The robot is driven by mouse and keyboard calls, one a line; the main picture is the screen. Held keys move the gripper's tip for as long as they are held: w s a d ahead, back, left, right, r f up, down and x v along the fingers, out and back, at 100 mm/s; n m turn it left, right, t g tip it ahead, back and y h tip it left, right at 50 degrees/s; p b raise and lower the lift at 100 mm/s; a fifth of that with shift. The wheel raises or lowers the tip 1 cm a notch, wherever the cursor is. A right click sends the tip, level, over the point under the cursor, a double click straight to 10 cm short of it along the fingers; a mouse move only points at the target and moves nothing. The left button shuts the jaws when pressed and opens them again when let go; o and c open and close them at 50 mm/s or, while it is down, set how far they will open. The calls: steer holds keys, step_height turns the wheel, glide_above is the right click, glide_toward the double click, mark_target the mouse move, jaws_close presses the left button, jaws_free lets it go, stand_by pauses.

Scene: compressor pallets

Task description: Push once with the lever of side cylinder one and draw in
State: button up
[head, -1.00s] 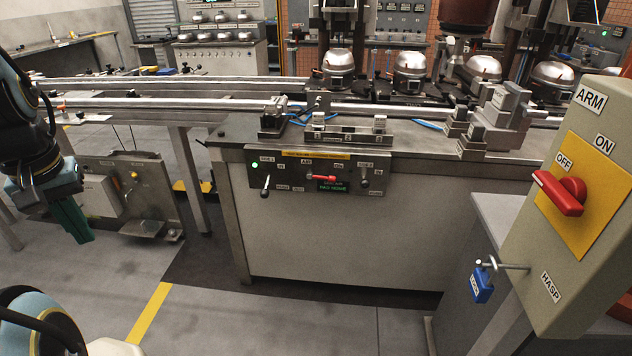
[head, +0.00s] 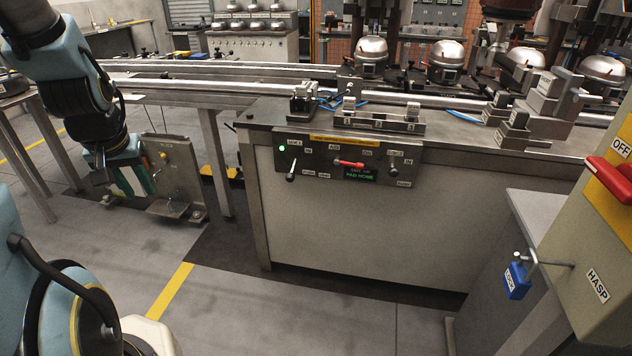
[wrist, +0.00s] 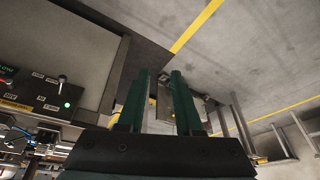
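The control panel (head: 324,180) is on the front of the grey bench. A red lever (head: 348,164) lies sideways in the middle, and another lever (head: 393,170) is at the right. A small display (head: 360,175) reads PAD HOME. My gripper (head: 134,183) is left of the panel, apart from it. In the wrist view my gripper (wrist: 158,76) has its green fingers apart and empty; the left lever (wrist: 62,79) shows at far left.
A low metal stand (head: 178,175) is behind my gripper. A switch box (head: 600,215) with a red handle and a blue padlock (head: 517,281) stand at the right. Rails (head: 200,86) run along the back. The floor before the bench is clear.

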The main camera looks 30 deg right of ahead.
steer(key=shift+o, duration=1.1)
steer(key=w+d+f+m+t+h+b, duration=0.2)
steer(key=w+d+f+b, duration=0.3)
steer(key=w+d+f, duration=0.3)
step_height(320, 180, down, 2)
steer(key=shift+w+d+f+m+t+h, duration=0.1)
steer(key=shift+w+d+m+t+h, duration=0.2)
steer(key=shift+w+d+m+t, duration=0.15)
steer(key=m+t+h+b, duration=0.3)
steer(key=m+h+b, duration=0.1)
steer(key=h+b, duration=0.85)
glide_toward(288, 180)
steer(key=x, duration=0.4)
steer(key=shift+w+d+y, duration=0.2)
steer(key=shift+d+y, duration=0.15)
steer(key=x, duration=1)
steer(key=shift+b, duration=0.4)
jaws_close()
